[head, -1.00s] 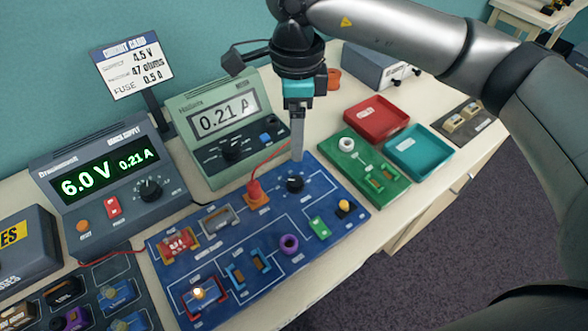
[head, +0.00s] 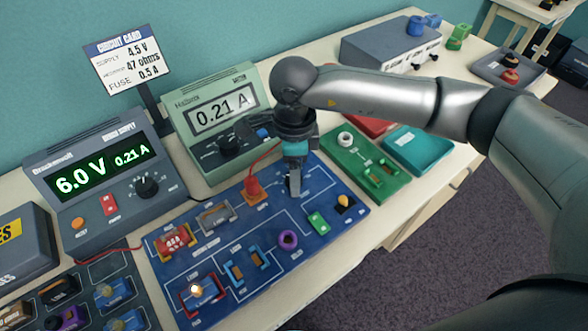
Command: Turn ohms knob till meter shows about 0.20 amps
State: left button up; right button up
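The green meter (head: 182,142) reads 0.21 A on its display (head: 221,115). The blue circuit board (head: 330,182) lies in front of it. My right gripper (head: 294,192) points down at the board's upper right, where a black knob stood in the earlier view. The fingers now hide that knob, so I cannot tell whether they are shut on it. The supply (head: 60,162) shows 6.0 V and 0.21 A. A small lamp (head: 196,290) on the board glows. My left gripper is out of view.
A red plug (head: 252,188) with a wire stands left of my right gripper. A green board (head: 352,172), a red tray (head: 367,126) and a teal tray (head: 418,150) lie to the right. A card sign (head: 125,62) stands behind the supply.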

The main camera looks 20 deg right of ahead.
jog(key=c, duration=0.4)
grip_shut()
jog(key=shift+m+b, duration=0.35)
jog(key=shift+m, duration=0.75)
jog(key=shift+o, duration=2)
grip_release()
jog(key=shift+r, duration=0.15)
